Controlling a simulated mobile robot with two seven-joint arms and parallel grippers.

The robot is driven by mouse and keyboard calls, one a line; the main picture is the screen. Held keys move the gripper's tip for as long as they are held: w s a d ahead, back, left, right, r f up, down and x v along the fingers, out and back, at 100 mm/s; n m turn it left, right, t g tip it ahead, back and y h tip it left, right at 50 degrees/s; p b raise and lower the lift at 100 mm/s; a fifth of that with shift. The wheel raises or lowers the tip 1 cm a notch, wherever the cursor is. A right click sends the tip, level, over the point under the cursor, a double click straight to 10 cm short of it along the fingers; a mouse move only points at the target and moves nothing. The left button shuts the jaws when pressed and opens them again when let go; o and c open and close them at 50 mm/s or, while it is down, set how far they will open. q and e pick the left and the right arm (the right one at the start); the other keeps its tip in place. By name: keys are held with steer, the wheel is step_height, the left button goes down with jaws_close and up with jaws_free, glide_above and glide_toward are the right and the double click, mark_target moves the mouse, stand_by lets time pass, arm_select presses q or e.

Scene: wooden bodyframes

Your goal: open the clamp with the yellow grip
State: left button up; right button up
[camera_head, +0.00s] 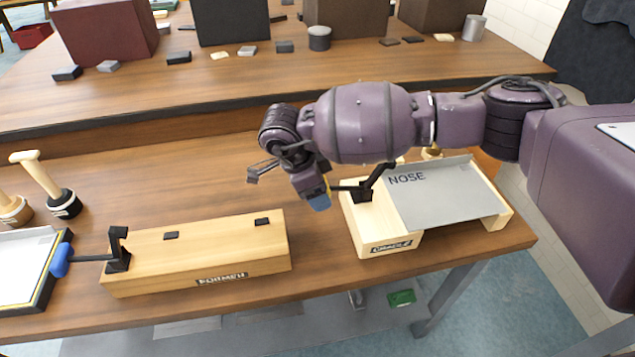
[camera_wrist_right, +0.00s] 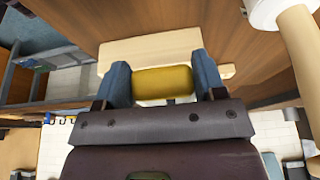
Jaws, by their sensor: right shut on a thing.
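The clamp (camera_head: 364,190) is a black toggle on the left end of the light wooden cradle (camera_head: 381,236). Its yellow grip (camera_head: 328,184) points left in the head view, mostly hidden by my right gripper (camera_head: 318,196). In the right wrist view the yellow grip (camera_wrist_right: 163,82) sits between the two blue fingertips of my right gripper (camera_wrist_right: 161,80), which is shut on it. A black arm of the clamp slants up to the right, by the edge of the grey NOSE sheet (camera_head: 445,195). My left gripper is not in view.
A wooden block labelled FORMER (camera_head: 205,255) stands to the left, with a second black clamp whose blue grip (camera_head: 61,261) sticks out left. Wooden-handled tools (camera_head: 45,180) stand at far left. Bare table lies between former and cradle. A raised shelf with boxes runs behind.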

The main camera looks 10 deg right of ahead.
steer(key=shift+d+f, duration=0.25)
steer(key=shift+d, duration=0.05)
steer(key=o, duration=0.8)
steer(key=shift+h, duration=0.3)
steer(key=o, duration=0.5)
steer(key=shift+d, duration=0.25)
steer(key=shift+a+r, duration=0.15)
steer(key=shift+a, duration=0.15)
steer(key=v, duration=1)
steer(key=shift+r+p, duration=0.4)
